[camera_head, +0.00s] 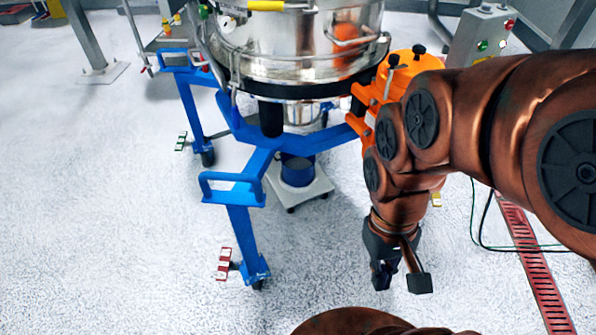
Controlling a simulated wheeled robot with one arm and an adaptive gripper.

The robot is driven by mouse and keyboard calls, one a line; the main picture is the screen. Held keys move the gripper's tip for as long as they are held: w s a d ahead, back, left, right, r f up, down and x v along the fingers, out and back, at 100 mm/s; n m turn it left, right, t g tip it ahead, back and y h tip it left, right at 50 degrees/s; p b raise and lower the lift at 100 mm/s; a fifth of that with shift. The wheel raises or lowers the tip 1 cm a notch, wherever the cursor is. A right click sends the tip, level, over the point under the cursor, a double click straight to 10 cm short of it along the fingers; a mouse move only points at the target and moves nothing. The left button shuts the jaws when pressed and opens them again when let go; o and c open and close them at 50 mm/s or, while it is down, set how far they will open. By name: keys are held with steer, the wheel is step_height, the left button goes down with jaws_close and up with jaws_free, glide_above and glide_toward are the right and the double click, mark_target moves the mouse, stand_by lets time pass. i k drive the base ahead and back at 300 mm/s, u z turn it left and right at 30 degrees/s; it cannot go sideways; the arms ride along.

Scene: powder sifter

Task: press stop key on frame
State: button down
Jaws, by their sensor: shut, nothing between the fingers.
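A grey control box (477,37) stands at the upper right, behind my arm. It carries a red button (509,24), a green button (482,45) and a small white one (502,43). Labels are too small to read, so I cannot tell for sure which is the stop key. The blue frame (250,133) holds a shiny steel sifter (285,45). My gripper (400,281) hangs low, pointing down, to the right of the frame. It is shut, empty and well apart from the box. My arm covers the box's lower right part.
An orange unit (408,62) sits on the frame's right side, close to my arm. A low white trolley (300,184) is under the sifter. Cables and a red floor grate (535,265) lie at right. The front left floor is clear.

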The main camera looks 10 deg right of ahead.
mark_target(509, 24)
steer(key=z, duration=1.3)
